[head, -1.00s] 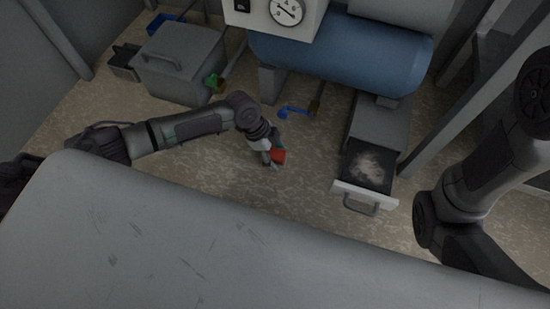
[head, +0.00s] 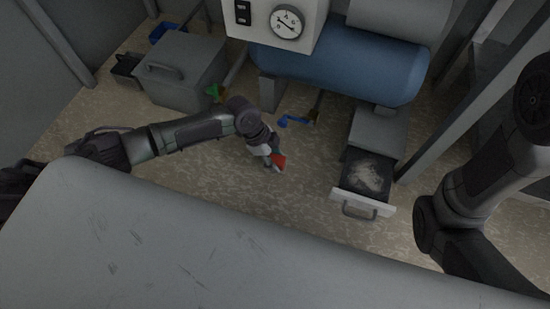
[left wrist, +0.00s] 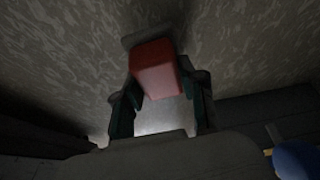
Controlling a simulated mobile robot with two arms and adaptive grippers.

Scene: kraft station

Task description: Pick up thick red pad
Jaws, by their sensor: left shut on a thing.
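The thick red pad (head: 279,161) is a small red block at the tip of my left arm in the head view. In the left wrist view the red pad (left wrist: 157,68) sits between the two fingers. My left gripper (head: 272,160) is shut on it; it also shows in the left wrist view (left wrist: 160,100). I cannot tell how high the pad is above the floor. My right gripper is out of view; only part of my right arm shows at the right edge of the head view.
An open drawer (head: 361,208) with pale powder juts out at the right. A blue tank (head: 340,60) and a gauge panel (head: 262,22) stand at the back. A grey lidded box (head: 184,75) is at the back left.

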